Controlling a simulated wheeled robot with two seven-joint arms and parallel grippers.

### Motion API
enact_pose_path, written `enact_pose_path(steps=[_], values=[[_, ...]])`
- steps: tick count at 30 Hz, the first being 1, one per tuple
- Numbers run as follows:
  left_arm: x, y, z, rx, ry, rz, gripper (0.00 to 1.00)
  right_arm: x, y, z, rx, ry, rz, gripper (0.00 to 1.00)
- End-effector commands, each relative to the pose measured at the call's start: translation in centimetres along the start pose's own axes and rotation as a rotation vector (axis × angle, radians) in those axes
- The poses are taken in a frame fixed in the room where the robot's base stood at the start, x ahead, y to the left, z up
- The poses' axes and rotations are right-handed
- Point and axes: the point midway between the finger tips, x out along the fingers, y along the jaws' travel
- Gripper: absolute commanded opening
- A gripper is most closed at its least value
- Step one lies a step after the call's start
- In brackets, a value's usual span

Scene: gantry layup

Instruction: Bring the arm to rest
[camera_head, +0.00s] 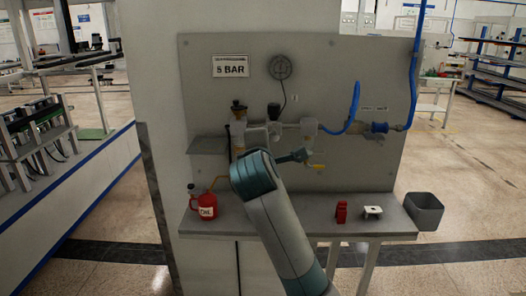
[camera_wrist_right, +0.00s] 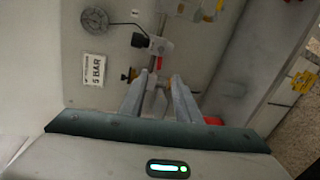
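My right arm rises from the bottom of the head view, its teal wrist (camera_head: 252,172) in front of the air fittings on a grey panel (camera_head: 360,80). The hand is mostly hidden there. In the right wrist view my right gripper (camera_wrist_right: 158,79) has its two fingers apart. A grey fitting shows between and beyond the fingers; I cannot tell whether they touch it. A black knob (camera_wrist_right: 139,40) shows above. My left gripper is not in view.
A "5 BAR" sign (camera_head: 230,66) and a round gauge (camera_head: 280,67) are on the panel. A red oil can (camera_head: 203,205), a small red object (camera_head: 341,212) and a white block (camera_head: 373,212) stand on the shelf. A grey bin (camera_head: 424,211) is at right. A blue hose (camera_head: 413,80) hangs at right.

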Motion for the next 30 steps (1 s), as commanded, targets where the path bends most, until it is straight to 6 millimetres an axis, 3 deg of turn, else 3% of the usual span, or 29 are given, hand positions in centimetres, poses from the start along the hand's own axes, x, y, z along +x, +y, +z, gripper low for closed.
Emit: enact_pose_path(steps=[14,19,23,26,30], values=[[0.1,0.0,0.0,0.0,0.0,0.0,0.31,-0.5,-0.1,0.0,0.001,0.0,-0.002,0.3],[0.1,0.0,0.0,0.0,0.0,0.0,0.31,-0.3,-1.9,0.4,0.032,0.005,-0.028,0.3],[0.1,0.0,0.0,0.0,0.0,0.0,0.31,-0.1,-5.8,1.2,0.106,0.011,-0.082,0.3],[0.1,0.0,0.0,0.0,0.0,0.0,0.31,-0.1,-10.3,2.1,0.191,0.014,-0.146,0.3],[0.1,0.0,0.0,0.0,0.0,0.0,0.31,-0.9,-18.0,3.7,0.341,0.004,-0.256,0.3]])
